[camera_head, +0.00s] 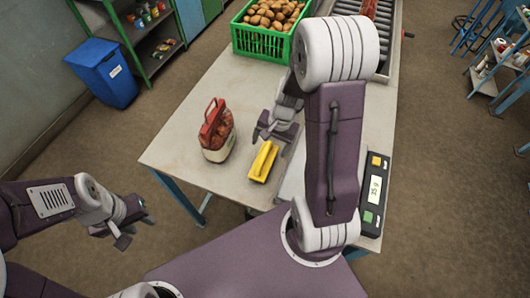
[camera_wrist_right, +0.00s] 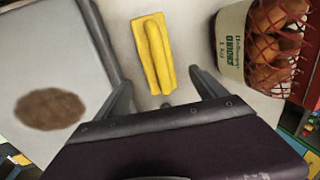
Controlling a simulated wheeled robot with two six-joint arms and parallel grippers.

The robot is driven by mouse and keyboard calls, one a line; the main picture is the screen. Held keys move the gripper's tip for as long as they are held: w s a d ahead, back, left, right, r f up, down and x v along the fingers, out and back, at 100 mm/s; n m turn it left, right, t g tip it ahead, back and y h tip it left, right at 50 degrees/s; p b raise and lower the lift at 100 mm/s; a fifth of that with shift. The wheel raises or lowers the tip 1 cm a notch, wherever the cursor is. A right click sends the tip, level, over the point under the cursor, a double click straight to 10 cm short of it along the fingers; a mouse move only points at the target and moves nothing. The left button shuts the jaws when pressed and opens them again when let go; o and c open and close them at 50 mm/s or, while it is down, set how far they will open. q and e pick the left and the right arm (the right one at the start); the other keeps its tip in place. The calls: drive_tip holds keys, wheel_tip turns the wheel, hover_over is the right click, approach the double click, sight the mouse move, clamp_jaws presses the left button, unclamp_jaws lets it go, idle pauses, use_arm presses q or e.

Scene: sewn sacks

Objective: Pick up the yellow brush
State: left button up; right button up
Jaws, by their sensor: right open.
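The yellow brush (camera_head: 263,161) lies on the table (camera_head: 190,157), in front of my right gripper. It also shows in the right wrist view (camera_wrist_right: 154,55), lying lengthwise just beyond and between the two fingers. My right gripper (camera_head: 274,133) is open and empty, above the table close to the brush; the wrist view shows its fingers (camera_wrist_right: 160,90) spread apart. My left gripper (camera_head: 126,232) is off the table at the lower left, far from the brush; its fingers are too small to judge.
A sack with red netting (camera_head: 216,132) stands left of the brush. A green crate of potatoes (camera_head: 262,45) is at the back. Bare tabletop lies between crate and sack.

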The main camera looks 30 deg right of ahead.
sight(265, 158)
drive_tip(key=shift+s+a+f+b, duration=0.15)
drive_tip(key=shift+s+a+f, duration=0.15)
drive_tip(key=shift+f, duration=0.3)
drive_tip(key=shift+s+a+f+b, duration=0.15)
drive_tip(key=shift+a+f, duration=0.15)
drive_tip(key=shift+f, duration=0.5)
drive_tip(key=shift+w+f, duration=0.15)
drive_tip(key=shift+w, duration=0.1)
drive_tip(key=f, duration=0.1)
drive_tip(key=f+b, duration=0.1)
drive_tip(key=f, duration=0.2)
drive_tip(key=shift+w+a+f+b, duration=0.1)
drive_tip(key=shift+w+f+b, duration=0.2)
drive_tip(key=shift+b, duration=0.1)
drive_tip(key=shift+a+f, duration=0.15)
drive_tip(key=shift+f, duration=0.1)
use_arm(q)
drive_tip(key=f, duration=0.2)
drive_tip(key=shift+s+a+f, duration=0.3)
drive_tip(key=shift+s, duration=0.1)
use_arm(e)
drive_tip(key=shift+c, duration=0.3)
drive_tip(key=c, duration=1.5)
drive_tip(key=shift+o, duration=0.2)
